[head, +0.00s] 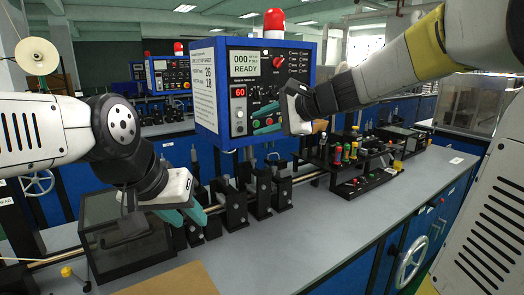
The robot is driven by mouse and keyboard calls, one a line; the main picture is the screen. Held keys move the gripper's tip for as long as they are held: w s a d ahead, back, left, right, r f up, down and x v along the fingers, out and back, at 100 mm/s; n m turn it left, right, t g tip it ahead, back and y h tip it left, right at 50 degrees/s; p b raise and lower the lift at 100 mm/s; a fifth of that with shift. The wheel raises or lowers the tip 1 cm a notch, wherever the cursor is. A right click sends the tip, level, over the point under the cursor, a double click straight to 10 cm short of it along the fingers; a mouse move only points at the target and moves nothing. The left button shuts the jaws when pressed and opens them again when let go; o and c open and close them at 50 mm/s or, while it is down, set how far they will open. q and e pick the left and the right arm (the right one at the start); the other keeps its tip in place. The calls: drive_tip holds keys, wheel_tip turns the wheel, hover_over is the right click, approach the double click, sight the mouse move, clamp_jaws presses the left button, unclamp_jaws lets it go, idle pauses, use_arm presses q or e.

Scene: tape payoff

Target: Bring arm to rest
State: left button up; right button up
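My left arm comes in from the left edge. Its gripper (186,216) has teal fingers and hangs low, just right of a dark clear-sided box and above the front of the machine line. Nothing shows between its fingers, but their gap is hard to judge. My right arm comes in from the upper right. Its gripper (263,123) points left in front of the control panel (207,85), its two teal fingers apart and empty, overlapping the lower buttons in the picture. Whether it touches the panel cannot be told. The panel screen reads READY.
A pale tape spool (37,56) stands at the upper left. The dark box (108,240) sits on the bench below my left arm. Black roller stands (262,192) line the bench, with a rack of coloured-handled tools (345,155) to the right.

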drive_tip(key=s+d+f+n+g+h, duration=0.1)
drive_tip(key=s+d+f+n+h, duration=0.3)
drive_tip(key=s, duration=0.7)
drive_tip(key=s+d+f+n+g+h, duration=0.1)
drive_tip(key=s+d+f+n+h, duration=0.3)
drive_tip(key=s+d+f+n, duration=0.4)
drive_tip(key=s+d, duration=0.2)
drive_tip(key=s, duration=0.1)
drive_tip(key=shift+f, duration=0.4)
